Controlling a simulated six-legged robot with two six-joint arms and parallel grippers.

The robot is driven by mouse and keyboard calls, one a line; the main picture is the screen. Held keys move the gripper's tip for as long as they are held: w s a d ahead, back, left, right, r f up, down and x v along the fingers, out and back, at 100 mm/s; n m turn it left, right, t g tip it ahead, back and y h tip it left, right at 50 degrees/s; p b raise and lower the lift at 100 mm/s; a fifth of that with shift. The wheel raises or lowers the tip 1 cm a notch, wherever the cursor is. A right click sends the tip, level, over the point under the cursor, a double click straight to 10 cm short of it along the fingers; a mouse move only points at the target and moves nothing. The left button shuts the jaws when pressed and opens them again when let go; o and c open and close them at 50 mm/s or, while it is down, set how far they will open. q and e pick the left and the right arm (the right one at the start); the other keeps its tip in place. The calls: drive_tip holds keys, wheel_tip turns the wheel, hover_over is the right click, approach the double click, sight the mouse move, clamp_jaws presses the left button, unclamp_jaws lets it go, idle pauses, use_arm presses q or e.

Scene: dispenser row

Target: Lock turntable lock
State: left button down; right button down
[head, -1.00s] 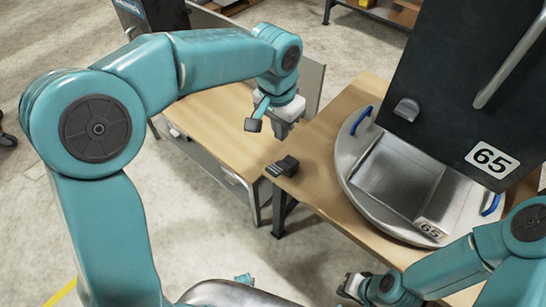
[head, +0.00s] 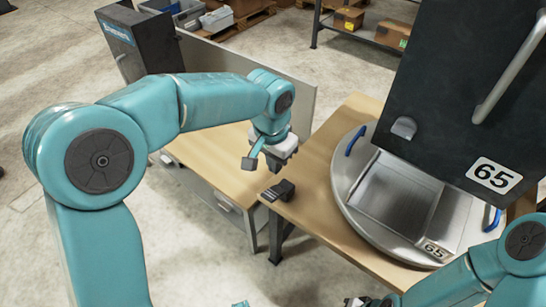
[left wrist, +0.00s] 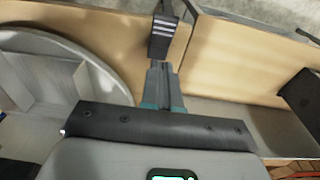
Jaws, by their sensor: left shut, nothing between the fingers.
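The turntable lock (head: 278,190) is a small black block at the near-left edge of the wooden table, beside the round metal turntable (head: 352,190). In the left wrist view the lock (left wrist: 163,38), with light stripes, lies just beyond my fingertips, and the turntable rim (left wrist: 112,78) is at left. My left gripper (head: 276,166) is above the lock in the head view, shut and empty, pointing down; its fingers also show in the left wrist view (left wrist: 160,72). Whether they touch the lock I cannot tell. My right gripper (head: 358,301) is cut off at the bottom edge.
A large dark dispenser (head: 440,110) with a handle and a "65" label stands over the turntable. A metal tray (head: 400,190) sits on the turntable, which has blue handles (head: 355,140). A second wooden table (head: 215,160) with a grey back panel stands at left.

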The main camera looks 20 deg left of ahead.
use_arm(q)
drive_tip(key=b, duration=0.1)
hover_over(272, 194)
drive_tip(key=f, duration=0.6)
drive_tip(key=shift+w+f, duration=0.2)
drive_tip(key=shift+f, duration=0.1)
drive_tip(key=shift+s+f+b, duration=0.3)
drive_tip(key=shift+s+f, duration=0.05)
drive_tip(key=shift+f, duration=0.3)
drive_tip(key=shift+a, duration=0.1)
